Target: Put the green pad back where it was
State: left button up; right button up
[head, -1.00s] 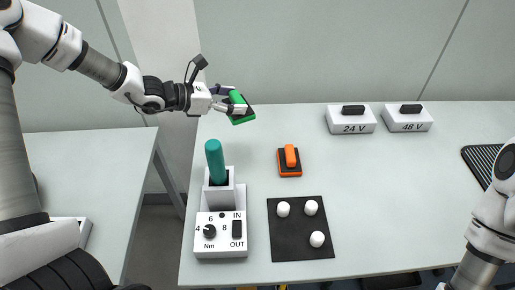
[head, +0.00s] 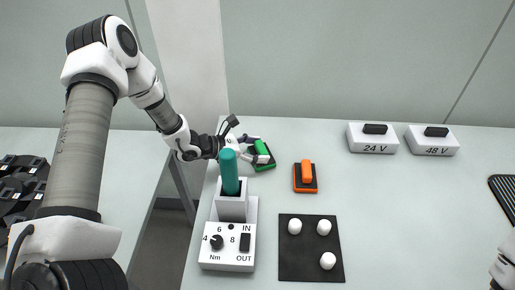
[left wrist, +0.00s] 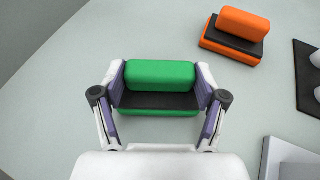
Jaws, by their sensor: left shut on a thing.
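The green pad (head: 263,148) has a green block on top and a black plate under it. It is at the far left of the table, behind the teal-handled tool. My left gripper (head: 258,151) is shut on the green pad. In the left wrist view the green pad (left wrist: 160,73) lies between the two fingers of my left gripper (left wrist: 161,88), level with the tabletop. It is at or very near the table surface; I cannot tell whether it touches. My right gripper is out of view.
An orange pad (head: 306,174) stands right of the green one, also in the left wrist view (left wrist: 240,28). The teal-handled tool (head: 230,173) stands upright in a white holder (head: 233,207). A black mat (head: 297,263) carries white knobs. Boxes marked 24 V (head: 373,148) and 48 V (head: 433,149) stand behind.

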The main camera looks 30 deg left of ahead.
aim_at(257, 147)
pick_arm(q)
jog(key=shift+s+f, duration=0.1)
jog(key=o, duration=1.1)
jog(key=shift+o, duration=0.2)
jog(key=shift+a+r, duration=0.1)
jog(key=shift+r, duration=0.2)
jog(key=v, duration=0.5)
jog(key=shift+r, duration=0.1)
jog(key=p+v, duration=0.3)
jog(key=v, duration=0.3)
jog(key=shift+r, duration=0.15)
jog(key=shift+s+a, duration=0.15)
jog(key=shift+s, duration=0.15)
